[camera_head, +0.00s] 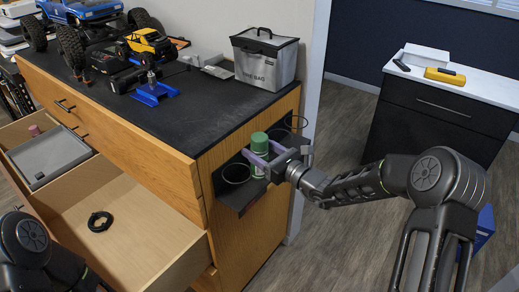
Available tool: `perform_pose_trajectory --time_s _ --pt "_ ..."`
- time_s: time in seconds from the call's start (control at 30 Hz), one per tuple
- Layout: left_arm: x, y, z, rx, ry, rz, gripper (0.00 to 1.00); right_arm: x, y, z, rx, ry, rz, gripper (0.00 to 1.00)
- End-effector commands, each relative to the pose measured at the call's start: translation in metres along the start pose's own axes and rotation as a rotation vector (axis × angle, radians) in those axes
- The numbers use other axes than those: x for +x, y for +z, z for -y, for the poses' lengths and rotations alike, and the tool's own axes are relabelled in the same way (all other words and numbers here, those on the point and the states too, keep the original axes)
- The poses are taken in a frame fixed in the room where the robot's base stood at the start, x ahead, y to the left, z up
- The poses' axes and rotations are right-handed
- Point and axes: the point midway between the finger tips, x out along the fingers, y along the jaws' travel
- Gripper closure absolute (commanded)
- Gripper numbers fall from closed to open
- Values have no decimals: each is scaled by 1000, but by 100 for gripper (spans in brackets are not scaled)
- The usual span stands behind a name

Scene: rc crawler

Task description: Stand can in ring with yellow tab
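A green can (260,143) stands upright at the black ring rack (240,198) on the cabinet's side. My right gripper (259,153) reaches in from the right, its purple-grey fingers on either side of the can and apparently touching it. A black ring (236,173) to the left of the can looks empty. Another ring (296,122) shows to the right, partly behind my gripper. I cannot see a yellow tab on any ring. Whether the can's base is inside a ring is hidden. My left arm shows at the lower left; its gripper is out of view.
The cabinet's black top (200,110) holds a grey bag (265,62), a blue stand (154,94) and model crawlers. An open drawer (140,225) holds a black coil (100,222). A dark cabinet with a white top (490,90) stands at right. Floor between is clear.

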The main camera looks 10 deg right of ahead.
Motion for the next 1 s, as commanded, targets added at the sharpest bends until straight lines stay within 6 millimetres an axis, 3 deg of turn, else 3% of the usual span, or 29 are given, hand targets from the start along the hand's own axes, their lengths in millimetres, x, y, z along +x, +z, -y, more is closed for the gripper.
perform_pose_trajectory --time_s 0.33,0.53,0.6,1.0 --pt "-2 0 -1 0 0 0 26 -1 0 1 2 -3 -4 30" --pt "-17 0 -7 0 0 1 26 0 17 1 1 -3 -3 30" --pt "-8 0 -3 0 0 0 26 -14 9 3 0 -5 -4 30" --pt "5 0 2 0 0 0 26 -98 10 2 -1 -5 -3 30"
